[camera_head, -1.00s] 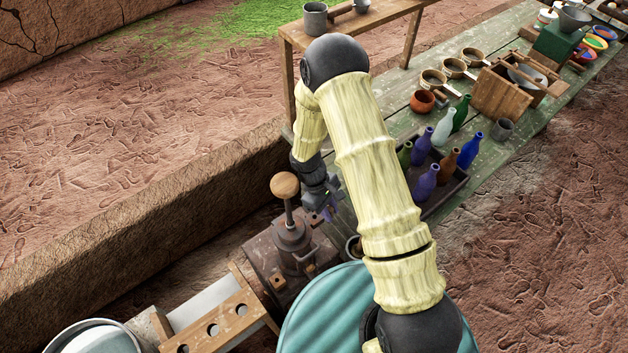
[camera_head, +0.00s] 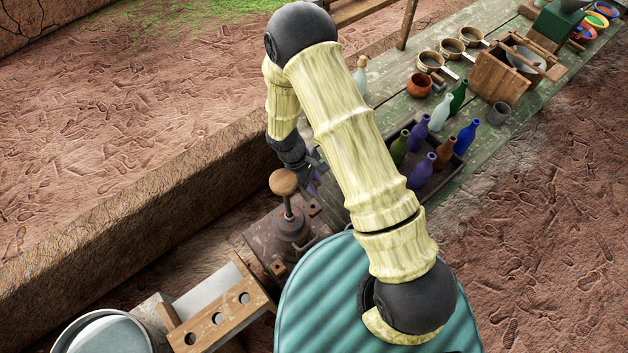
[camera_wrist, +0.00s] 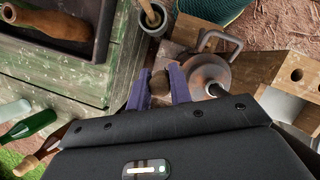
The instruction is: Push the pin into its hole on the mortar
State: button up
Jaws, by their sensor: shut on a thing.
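The mortar (camera_head: 290,240) is a dark metal body on a brown wooden block, with a rod topped by a round wooden knob (camera_head: 284,182). In the wrist view the mortar (camera_wrist: 208,70) lies right of my fingers, with a curved metal handle. My gripper (camera_wrist: 160,88) has purple fingers, shut on a small brown piece, apparently the pin (camera_wrist: 158,82). It is seen nearly end on, so its length and tip are hidden. In the head view my gripper (camera_head: 314,178) is just behind and right of the knob, partly covered by my arm. I cannot make out the hole.
A crate of bottles (camera_head: 458,168) stands on the green table (camera_head: 395,105) right of my arm. A teal ribbed drum (camera_head: 320,300) is in front. A wooden board with holes (camera_head: 215,325) lies left of the drum. A cup holding a stick (camera_wrist: 155,22) is near my fingers.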

jog(key=shift+s+a, duration=0.1)
jog(key=shift+s, duration=0.1)
jog(key=shift+s+a+f+b, duration=0.1)
jog(key=shift+a+f+b, duration=0.05)
jog(key=shift+f+b, duration=0.25)
jog(key=b, duration=0.4)
send_over(317, 208)
jog(key=a, duration=0.1)
jog(key=shift+w+f, duration=0.2)
jog(key=shift+f, duration=1.05)
jog(key=shift+w+f, duration=0.15)
jog(key=shift+f, duration=1.05)
jog(key=shift+a, duration=0.1)
jog(key=shift+s, duration=0.1)
jog(key=shift+f+b, duration=2.5)
jog(key=shift+f, duration=0.35)
jog(key=o, duration=0.9)
jog(key=shift+o, duration=0.2)
